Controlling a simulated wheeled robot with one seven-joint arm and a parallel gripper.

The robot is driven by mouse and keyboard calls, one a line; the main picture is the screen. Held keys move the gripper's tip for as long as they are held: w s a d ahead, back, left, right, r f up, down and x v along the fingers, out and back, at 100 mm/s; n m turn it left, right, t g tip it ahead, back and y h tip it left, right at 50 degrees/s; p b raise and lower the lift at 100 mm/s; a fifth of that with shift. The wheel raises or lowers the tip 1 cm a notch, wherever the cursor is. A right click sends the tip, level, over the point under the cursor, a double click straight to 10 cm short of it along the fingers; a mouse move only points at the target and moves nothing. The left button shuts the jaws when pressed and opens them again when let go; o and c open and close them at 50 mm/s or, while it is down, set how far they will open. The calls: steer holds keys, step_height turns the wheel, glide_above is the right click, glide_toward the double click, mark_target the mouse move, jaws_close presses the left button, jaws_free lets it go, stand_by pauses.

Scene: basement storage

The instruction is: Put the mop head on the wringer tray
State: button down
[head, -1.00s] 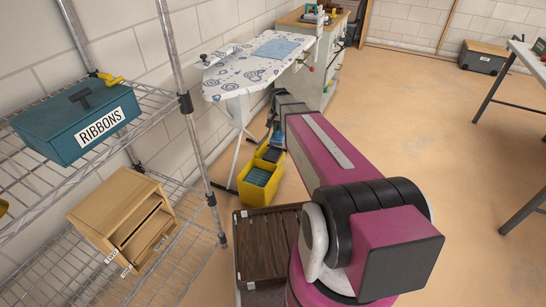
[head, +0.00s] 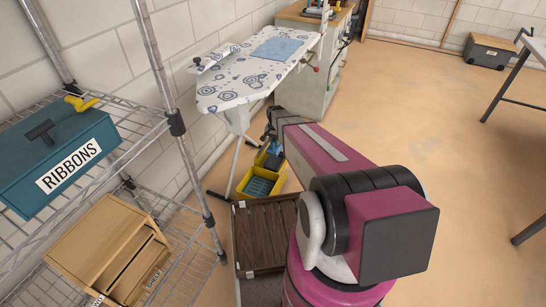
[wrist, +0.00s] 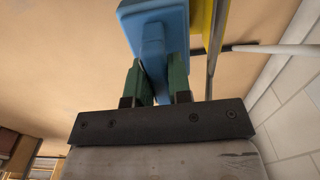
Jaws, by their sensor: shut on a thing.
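In the wrist view, the green fingers of my gripper (wrist: 157,85) are shut on the narrow part of the blue mop head (wrist: 152,18). In the head view, the mop head (head: 275,158) is small, at the far end of my arm, by the back part of the yellow bucket (head: 243,184). The dark ribbed wringer tray (head: 259,187) shows in the front part of the bucket. The bucket's yellow side (wrist: 208,22) is close beside the mop head in the wrist view. Whether the mop head touches the bucket or tray is unclear.
An ironing board (head: 250,78) stands behind the bucket, its legs close by. A wire shelf (head: 178,124) at left holds a teal RIBBONS box (head: 62,150) and a wooden drawer box (head: 112,245). A brown slatted crate (head: 264,235) stands in front.

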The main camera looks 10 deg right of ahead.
steer(key=shift+w+f, duration=0.25)
steer(key=shift+f, duration=0.05)
step_height(320, 180, down, 9)
steer(key=shift+f, duration=0.2)
steer(key=shift+f, duration=0.1)
steer(key=c, duration=1.1)
jaws_free()
steer(key=shift+o, duration=0.2)
step_height(320, 180, up, 12)
steer(key=shift+f, duration=0.1)
steer(key=s+r+n, duration=0.3)
steer(key=s+r, duration=0.5)
steer(key=s, duration=0.4)
steer(key=s+r+n, duration=0.3)
steer(key=s+r, duration=0.6)
steer(key=s, duration=0.3)
steer(key=shift+r+n, duration=0.15)
steer(key=shift+n, duration=0.25)
steer(key=shift+s, duration=0.1)
